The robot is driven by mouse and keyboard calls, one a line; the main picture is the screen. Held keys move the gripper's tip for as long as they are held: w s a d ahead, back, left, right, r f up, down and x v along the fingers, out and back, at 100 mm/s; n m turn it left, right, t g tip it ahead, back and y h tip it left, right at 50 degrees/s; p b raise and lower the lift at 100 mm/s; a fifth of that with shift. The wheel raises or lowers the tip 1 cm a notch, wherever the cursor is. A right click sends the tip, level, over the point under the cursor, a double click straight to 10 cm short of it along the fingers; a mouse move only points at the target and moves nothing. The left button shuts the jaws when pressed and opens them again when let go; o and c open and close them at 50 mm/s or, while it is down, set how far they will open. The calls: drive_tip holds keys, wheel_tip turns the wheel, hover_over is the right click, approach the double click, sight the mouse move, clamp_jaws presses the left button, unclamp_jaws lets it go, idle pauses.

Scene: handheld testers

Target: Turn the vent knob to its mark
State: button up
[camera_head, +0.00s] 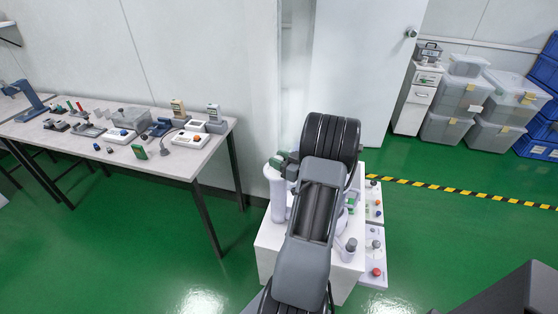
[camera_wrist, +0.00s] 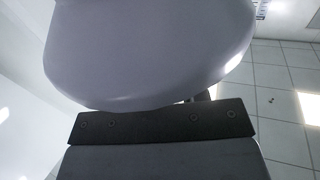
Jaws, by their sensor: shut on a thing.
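In the head view my arm covers most of a white stand (camera_head: 268,240), and my gripper is hidden behind the arm there. In the wrist view the dark bar of my gripper (camera_wrist: 160,124) lies against a large pale grey rounded thing (camera_wrist: 150,50), seen very close. The jaws are shut on it. I cannot tell whether this is the vent knob, and no mark shows. Two pale panels on the stand's right side carry small knobs or buttons, among them an orange one (camera_head: 377,204) and a red one (camera_head: 376,272).
A grey table (camera_head: 60,150) with several testers and tools stands at the left. Clear lidded boxes (camera_head: 445,128) and blue crates (camera_head: 537,140) stand at the back right, beyond yellow-black floor tape (camera_head: 470,193). Green floor is free at the right of the stand.

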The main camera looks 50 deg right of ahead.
drive_tip(key=shift+w+r+n+y, duration=0.1)
drive_tip(key=shift+r+n+y, duration=0.05)
drive_tip(key=shift+n+y, duration=0.25)
drive_tip(key=o, duration=0.9)
drive_tip(key=s+d, duration=0.1)
drive_tip(key=s, duration=0.3)
drive_tip(key=s+d, duration=0.1)
drive_tip(key=s, duration=0.8)
drive_tip(key=shift+s+d, duration=0.3)
drive_tip(key=shift+d, duration=0.1)
